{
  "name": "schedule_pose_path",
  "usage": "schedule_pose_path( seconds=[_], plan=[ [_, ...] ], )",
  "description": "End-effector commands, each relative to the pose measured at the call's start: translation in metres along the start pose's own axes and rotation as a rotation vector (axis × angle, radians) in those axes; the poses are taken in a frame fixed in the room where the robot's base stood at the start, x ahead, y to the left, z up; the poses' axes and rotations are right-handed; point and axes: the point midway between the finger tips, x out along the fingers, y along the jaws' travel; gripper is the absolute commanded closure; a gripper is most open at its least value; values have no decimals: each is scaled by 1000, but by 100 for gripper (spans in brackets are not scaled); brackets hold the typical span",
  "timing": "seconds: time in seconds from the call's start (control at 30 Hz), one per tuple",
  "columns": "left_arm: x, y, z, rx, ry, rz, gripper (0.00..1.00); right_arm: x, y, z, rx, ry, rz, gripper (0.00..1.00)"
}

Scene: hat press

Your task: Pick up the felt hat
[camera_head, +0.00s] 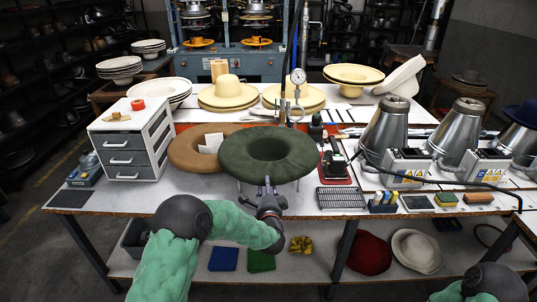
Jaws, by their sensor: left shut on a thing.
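A dark green felt hat (237,168) with a wide rounded brim and a hollow in its middle is at the front centre of the table. My left gripper (267,187) is at the near edge of its brim and is shut on it. The fingertips are small here and partly hidden at the brim. Thin legs show under the hat, and I cannot tell whether it rests on them. Only part of my right arm shows at the bottom right; its gripper is out of view.
A tan brim-like ring (184,153) lies just behind the green hat on the left. A white drawer unit (122,157) stands at the left. A wire rack (340,197) and a red-based tool holder lie right of the hat. Metal cones (452,130) stand further right.

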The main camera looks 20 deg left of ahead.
Motion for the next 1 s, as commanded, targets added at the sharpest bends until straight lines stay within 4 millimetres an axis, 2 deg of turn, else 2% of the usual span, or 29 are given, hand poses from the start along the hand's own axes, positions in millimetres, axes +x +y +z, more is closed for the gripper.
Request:
schedule_pose_path(
  seconds=[0.27, 0.7, 1.0],
  plan=[
    [0, -7, 0, -1, -1, -3, 95, -3, -1, 0, 0, 0, 0, 60],
    [0, -83, 0, -1, -1, -4, 96, -31, -11, 1, 0, 0, 0, 60],
    [0, -107, 0, -1, -1, -2, 96, -41, -15, 2, 0, 0, 0, 60]
  ],
)
